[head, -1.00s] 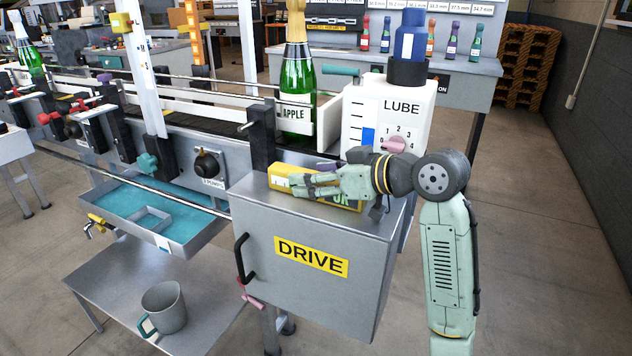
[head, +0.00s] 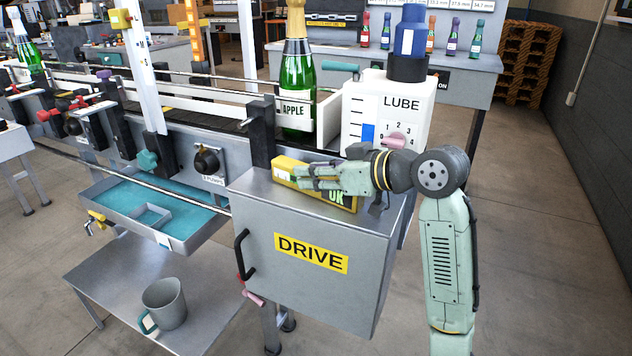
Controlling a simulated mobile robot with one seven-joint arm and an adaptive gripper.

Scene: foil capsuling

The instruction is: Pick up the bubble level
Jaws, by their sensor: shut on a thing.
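The bubble level (head: 284,170) is a yellow block with a pale vial window at its left end. It lies on or just above the top of the grey DRIVE cabinet (head: 250,190); I cannot tell whether it touches. My gripper (head: 310,179) reaches in from the right and is shut on the level.
A white LUBE box (head: 414,122) with a blue bottle (head: 410,45) on top stands close behind my gripper. A green bottle (head: 296,85) labelled APPLE stands on the conveyor behind. A grey mug (head: 165,303) is on the low shelf at left.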

